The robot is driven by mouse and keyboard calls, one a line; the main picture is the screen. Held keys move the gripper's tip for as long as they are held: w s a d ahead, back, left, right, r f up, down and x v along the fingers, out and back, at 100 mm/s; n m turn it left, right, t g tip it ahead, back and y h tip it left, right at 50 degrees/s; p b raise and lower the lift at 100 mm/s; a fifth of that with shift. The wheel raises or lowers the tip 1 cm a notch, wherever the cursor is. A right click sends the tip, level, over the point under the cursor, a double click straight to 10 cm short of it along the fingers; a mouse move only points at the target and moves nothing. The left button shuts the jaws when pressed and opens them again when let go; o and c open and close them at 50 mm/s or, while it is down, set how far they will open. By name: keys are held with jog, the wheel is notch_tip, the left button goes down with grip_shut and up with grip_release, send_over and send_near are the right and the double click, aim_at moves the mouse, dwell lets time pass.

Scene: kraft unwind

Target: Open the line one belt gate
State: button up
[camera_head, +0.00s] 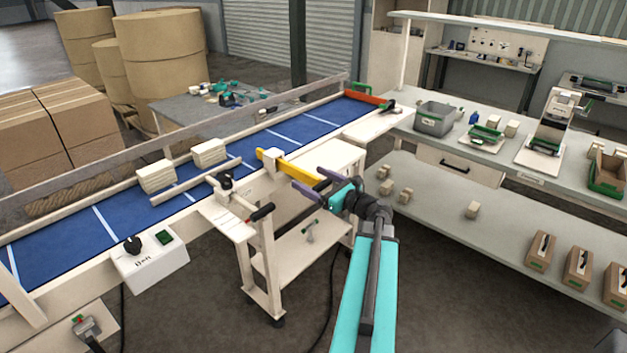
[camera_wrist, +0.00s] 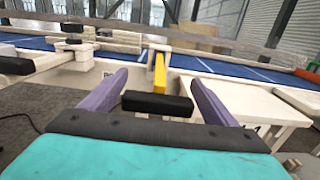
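A yellow bar (camera_head: 302,173), apparently the belt gate's arm, runs through a pale block (camera_head: 272,158) at the near edge of the blue belt (camera_head: 230,156) and reaches out toward my gripper. In the wrist view the yellow bar (camera_wrist: 160,73) points toward me, with a black grip (camera_wrist: 157,104) in front of it. My gripper (camera_head: 320,184) has purple fingers and is open. In the wrist view the fingers (camera_wrist: 157,92) stand on either side of the black grip, with a visible gap on each side. The bar's near end is partly hidden in the head view.
Pale blocks (camera_head: 208,152) sit on the belt behind a slanted pale rail (camera_head: 197,181). A black-knobbed fixture (camera_head: 225,182) and a dark handle with a red end (camera_head: 262,213) are left of my gripper. A control box (camera_head: 150,258) is front left. A workbench (camera_head: 470,160) stands right.

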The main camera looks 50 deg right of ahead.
jog(key=shift+a, duration=0.1)
jog(key=s+b, duration=0.2)
jog(key=s, duration=0.6)
jog(key=shift+s, duration=0.2)
jog(key=shift+s+r, duration=0.15)
jog(key=shift+s, duration=0.1)
jog(key=p, duration=0.6)
send_near(325, 185)
jog(key=shift+w, duration=0.7)
jog(key=shift+f, duration=0.25)
